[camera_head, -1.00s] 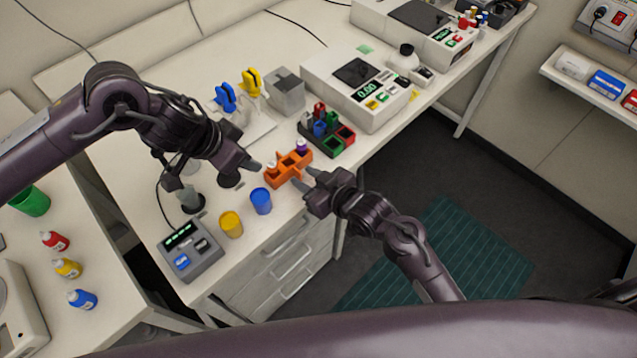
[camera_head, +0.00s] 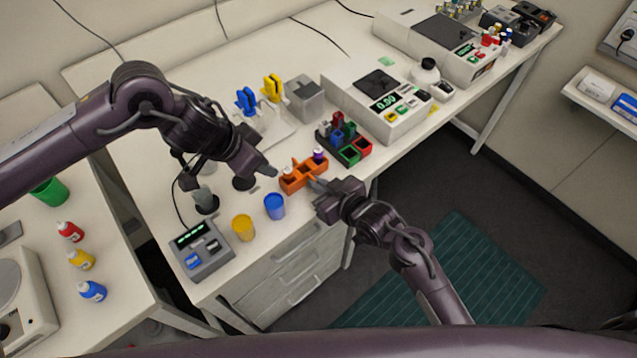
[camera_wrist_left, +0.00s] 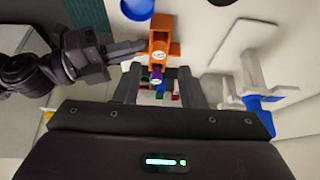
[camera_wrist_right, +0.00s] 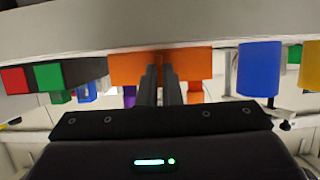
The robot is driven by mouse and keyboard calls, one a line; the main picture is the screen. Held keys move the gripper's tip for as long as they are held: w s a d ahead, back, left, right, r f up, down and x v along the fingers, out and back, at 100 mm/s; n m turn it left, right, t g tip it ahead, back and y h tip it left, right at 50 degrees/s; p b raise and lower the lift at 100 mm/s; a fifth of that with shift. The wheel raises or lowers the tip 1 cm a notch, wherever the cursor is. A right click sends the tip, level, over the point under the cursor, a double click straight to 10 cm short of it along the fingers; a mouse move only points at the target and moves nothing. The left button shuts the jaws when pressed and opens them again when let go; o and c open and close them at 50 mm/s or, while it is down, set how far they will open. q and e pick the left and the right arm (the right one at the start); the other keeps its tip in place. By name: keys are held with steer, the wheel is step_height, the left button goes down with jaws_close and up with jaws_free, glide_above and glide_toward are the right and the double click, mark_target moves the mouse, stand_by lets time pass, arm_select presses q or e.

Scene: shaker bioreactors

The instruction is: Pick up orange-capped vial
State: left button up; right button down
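An orange rack (camera_head: 303,178) stands near the table's front edge; it also shows in the left wrist view (camera_wrist_left: 160,32) and the right wrist view (camera_wrist_right: 198,62). The orange-capped vial (camera_head: 287,171) is at its left end; its pale top faces up in the left wrist view (camera_wrist_left: 158,56). A purple-capped vial (camera_head: 318,154) is at the other end. My left gripper (camera_head: 270,172) is open and empty just left of the rack, its fingers spread either side of the vials in its wrist view. My right gripper (camera_head: 319,185) has its fingers nearly together on the rack's front part.
A blue cup (camera_head: 275,206) and a yellow cup (camera_head: 243,228) stand left of the rack near the front edge. A dark block of coloured compartments (camera_head: 343,142) is behind it to the right. A stand with blue and yellow clips (camera_head: 273,131) is behind the left gripper.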

arm_select(q)
steer(key=shift+o, duration=1)
steer(key=shift+d, duration=0.1)
steer(key=w+d+r+t+h, duration=0.25)
steer(key=d+r+t, duration=0.25)
steer(key=d, duration=0.7)
steer(key=n+g+y, duration=0.4)
steer(key=n+y, duration=0.3)
steer(key=n, duration=0.4)
glide_above(288, 172)
steer(key=s, duration=0.2)
step_height(288, 172, down, 8)
steer(key=shift+r, duration=0.2)
steer(key=shift+x, duration=2.85)
jaws_close()
arm_select(e)
steer(key=c, duration=1.5)
jaws_free()
steer(key=shift+c, duration=0.2)
arm_select(q)
step_height(288, 172, up, 10)
